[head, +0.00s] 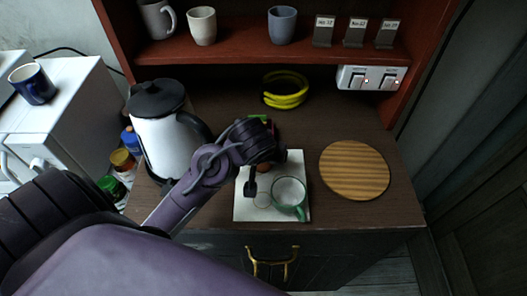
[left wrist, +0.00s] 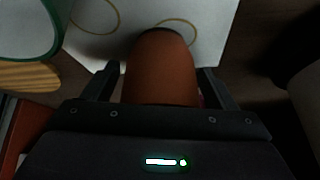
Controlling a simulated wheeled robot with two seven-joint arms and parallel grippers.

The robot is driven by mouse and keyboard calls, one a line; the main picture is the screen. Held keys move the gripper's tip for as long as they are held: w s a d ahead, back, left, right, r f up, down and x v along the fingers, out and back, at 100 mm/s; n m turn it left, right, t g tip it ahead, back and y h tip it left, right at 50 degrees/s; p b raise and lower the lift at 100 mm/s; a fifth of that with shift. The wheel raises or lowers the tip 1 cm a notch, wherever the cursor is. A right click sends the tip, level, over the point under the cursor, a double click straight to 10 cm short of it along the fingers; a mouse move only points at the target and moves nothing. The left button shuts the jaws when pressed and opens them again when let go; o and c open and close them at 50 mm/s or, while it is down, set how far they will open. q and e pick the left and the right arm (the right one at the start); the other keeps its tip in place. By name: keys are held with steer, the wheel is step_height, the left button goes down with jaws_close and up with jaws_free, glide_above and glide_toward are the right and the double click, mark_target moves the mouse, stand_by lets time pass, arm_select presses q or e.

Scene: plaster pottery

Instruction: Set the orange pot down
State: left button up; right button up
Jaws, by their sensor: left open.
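The orange pot (left wrist: 160,70) is between the two fingers of my left gripper (left wrist: 157,82) in the left wrist view. The fingers are open, one on each side of it. In the head view only a small brown-orange part of the pot (head: 264,168) shows, mostly hidden by my left gripper (head: 266,172). The pot is over the white sheet (head: 245,211), which has ring outlines on it. Whether its base touches the sheet is hidden. My right gripper is not in view.
A green cup (head: 289,193) stands on the sheet close to my left gripper. A round wooden board (head: 354,170) lies to the right. A white kettle (head: 165,140) stands to the left. Yellow rings (head: 285,90) lie behind, under a shelf (head: 240,47) holding cups.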

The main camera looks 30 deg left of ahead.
arm_select(q)
steer(key=shift+s+r, duration=0.1)
steer(key=shift+r, duration=0.3)
steer(key=v, duration=0.7)
steer(key=shift+r+b, duration=0.1)
steer(key=shift+b, duration=0.25)
steer(key=p+v, duration=0.4)
steer(key=p, duration=0.5)
steer(key=shift+s+d+r, duration=0.1)
steer(key=shift+s, duration=0.05)
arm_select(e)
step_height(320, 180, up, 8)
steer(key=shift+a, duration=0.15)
